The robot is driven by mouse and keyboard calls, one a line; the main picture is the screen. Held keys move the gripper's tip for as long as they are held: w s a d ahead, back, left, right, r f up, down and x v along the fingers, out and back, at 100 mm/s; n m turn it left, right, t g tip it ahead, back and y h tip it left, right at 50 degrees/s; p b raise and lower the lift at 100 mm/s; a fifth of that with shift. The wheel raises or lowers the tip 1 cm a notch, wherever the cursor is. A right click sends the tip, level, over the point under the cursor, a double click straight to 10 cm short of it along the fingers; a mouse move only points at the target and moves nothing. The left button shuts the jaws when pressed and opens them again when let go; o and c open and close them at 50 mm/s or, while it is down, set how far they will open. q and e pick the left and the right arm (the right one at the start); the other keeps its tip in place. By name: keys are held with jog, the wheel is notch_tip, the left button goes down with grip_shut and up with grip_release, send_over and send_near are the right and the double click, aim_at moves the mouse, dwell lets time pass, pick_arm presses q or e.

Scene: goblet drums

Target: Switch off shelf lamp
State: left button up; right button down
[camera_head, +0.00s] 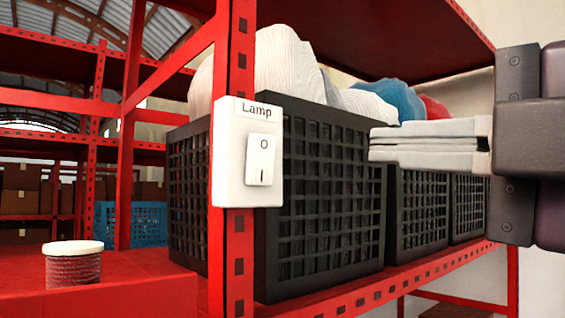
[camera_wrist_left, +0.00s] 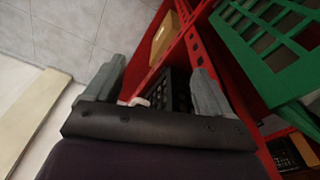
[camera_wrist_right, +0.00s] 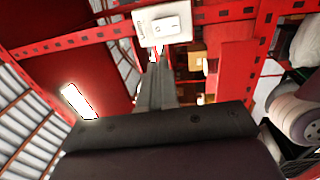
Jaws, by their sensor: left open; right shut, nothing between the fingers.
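The white lamp switch box (camera_head: 248,153), labelled "Lamp", is fixed to the front red shelf post. Its rocker (camera_head: 262,160) has O at the top and I at the bottom; I cannot tell which half is pressed in. My right gripper (camera_head: 371,146) is shut and empty, to the right of the switch at about rocker height and apart from it. In the right wrist view the switch box (camera_wrist_right: 162,25) is beyond the closed fingertips (camera_wrist_right: 155,68). My left gripper (camera_wrist_left: 157,72) is open and empty in the left wrist view, and does not show in the head view.
Black crates (camera_head: 325,200) with cloth-like bundles (camera_head: 285,65) stand on the red shelf behind the switch. A spool (camera_head: 73,264) sits on a red surface at lower left. A green crate (camera_wrist_left: 270,40) is near my left gripper. A lit lamp (camera_wrist_right: 78,101) shows in the right wrist view.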

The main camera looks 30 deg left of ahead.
jog(key=shift+a, duration=0.1)
jog(key=shift+w, duration=0.1)
jog(key=p, duration=0.9)
send_near(258, 146)
jog(key=x, duration=0.6)
jog(key=shift+r, duration=0.25)
jog(key=shift+w+a+f, duration=0.2)
jog(key=shift+a, duration=0.25)
